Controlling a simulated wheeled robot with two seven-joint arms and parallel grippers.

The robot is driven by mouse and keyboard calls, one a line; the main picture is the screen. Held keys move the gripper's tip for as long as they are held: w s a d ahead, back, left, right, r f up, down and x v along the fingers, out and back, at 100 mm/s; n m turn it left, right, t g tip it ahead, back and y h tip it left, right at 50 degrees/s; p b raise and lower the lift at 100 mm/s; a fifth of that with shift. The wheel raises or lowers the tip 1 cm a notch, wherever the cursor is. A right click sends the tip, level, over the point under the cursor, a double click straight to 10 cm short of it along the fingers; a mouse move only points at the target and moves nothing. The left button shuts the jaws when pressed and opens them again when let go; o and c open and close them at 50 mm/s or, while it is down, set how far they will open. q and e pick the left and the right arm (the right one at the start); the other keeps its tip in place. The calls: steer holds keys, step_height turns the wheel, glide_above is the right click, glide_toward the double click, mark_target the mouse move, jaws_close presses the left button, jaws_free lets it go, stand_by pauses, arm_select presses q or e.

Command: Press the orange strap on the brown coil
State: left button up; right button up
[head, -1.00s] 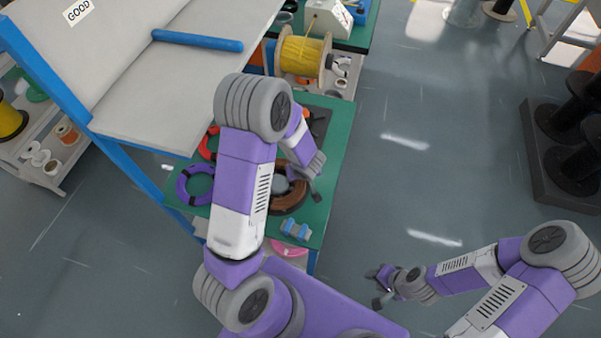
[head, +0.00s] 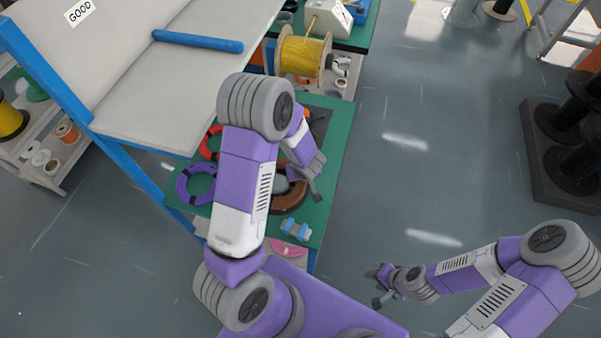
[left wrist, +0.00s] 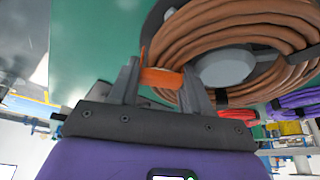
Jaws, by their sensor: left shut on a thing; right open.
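The brown coil (head: 289,203) lies on the green table, partly hidden by my left arm. In the left wrist view the coil (left wrist: 240,28) fills the upper right, around a grey hub. My left gripper (left wrist: 162,82) is at the coil's outer edge, shut on the orange strap (left wrist: 160,77). The strap spans between the two fingers, and a thin end of it sticks up beside the left finger. I cannot tell how firmly the strap touches the coil. In the head view my left gripper (head: 313,187) is over the coil's right side. My right gripper (head: 378,288) is open and empty, above the floor.
The green table (head: 338,135) also holds a purple coil (head: 183,187), a red coil (head: 206,146) and a blue clamp-like piece (head: 296,230). A blue-framed shelf (head: 150,115) stands close on the left. A yellow spool (head: 303,52) is behind.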

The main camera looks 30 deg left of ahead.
arm_select(q)
steer(key=shift+f, duration=0.1)
steer(key=o, duration=0.9)
steer(key=shift+c, duration=0.2)
steer(key=shift+a, duration=0.1)
step_height(320, 180, up, 3)
steer(key=p, duration=0.3)
steer(key=shift+s+f, duration=0.1)
steer(key=shift+f, duration=0.05)
step_height(320, 180, up, 6)
steer(key=p, duration=0.6)
steer(key=shift+f, duration=0.25)
